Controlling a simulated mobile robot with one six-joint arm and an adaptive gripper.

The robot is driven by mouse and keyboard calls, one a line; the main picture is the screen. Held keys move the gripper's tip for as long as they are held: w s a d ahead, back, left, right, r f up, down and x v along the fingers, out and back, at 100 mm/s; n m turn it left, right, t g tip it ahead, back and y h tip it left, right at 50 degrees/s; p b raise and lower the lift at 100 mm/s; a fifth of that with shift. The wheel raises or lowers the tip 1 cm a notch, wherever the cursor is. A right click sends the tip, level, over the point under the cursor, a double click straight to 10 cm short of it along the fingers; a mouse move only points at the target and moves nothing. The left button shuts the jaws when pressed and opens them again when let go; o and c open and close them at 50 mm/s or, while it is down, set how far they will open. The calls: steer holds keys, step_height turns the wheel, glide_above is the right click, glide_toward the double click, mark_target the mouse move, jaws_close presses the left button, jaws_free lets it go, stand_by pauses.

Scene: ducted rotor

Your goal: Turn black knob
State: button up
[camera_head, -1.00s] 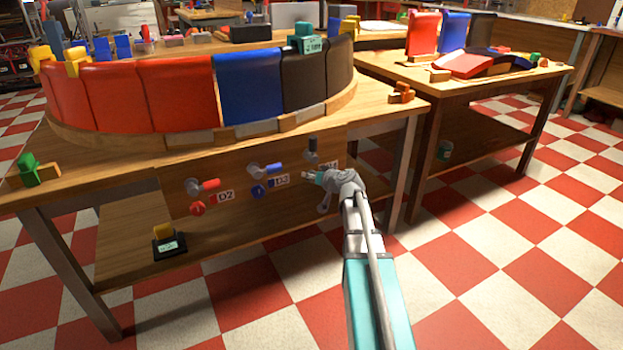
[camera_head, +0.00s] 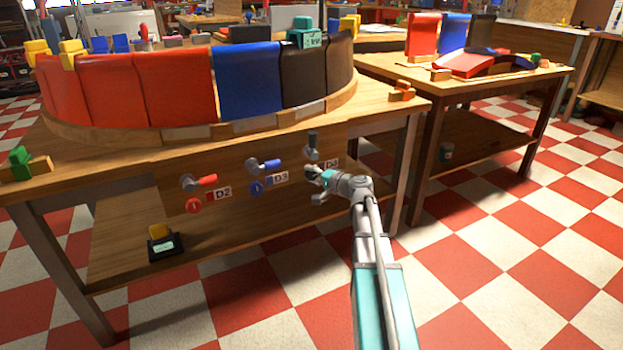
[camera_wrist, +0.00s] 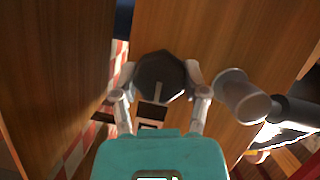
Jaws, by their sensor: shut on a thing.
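The black knob (camera_wrist: 160,78) is a dark, round-edged dial with a pale pointer line; in the wrist view the line points down toward my gripper body. My gripper (camera_wrist: 160,86) has one finger on each side of the knob and is shut on it. In the head view my gripper (camera_head: 314,173) is at the right end of the wooden front panel (camera_head: 240,178), below the black-handled lever (camera_head: 312,141). It mostly hides the knob there.
The lever's grey post (camera_wrist: 241,95) stands close to the right finger in the wrist view. Blue (camera_head: 257,188) and red (camera_head: 194,205) knobs with levers sit left on the panel. A table leg (camera_head: 405,175) stands right. Checkered floor is open in front.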

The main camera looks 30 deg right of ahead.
steer(key=shift+m, duration=0.3)
steer(key=o, duration=1.2)
steer(key=shift+c, duration=0.2)
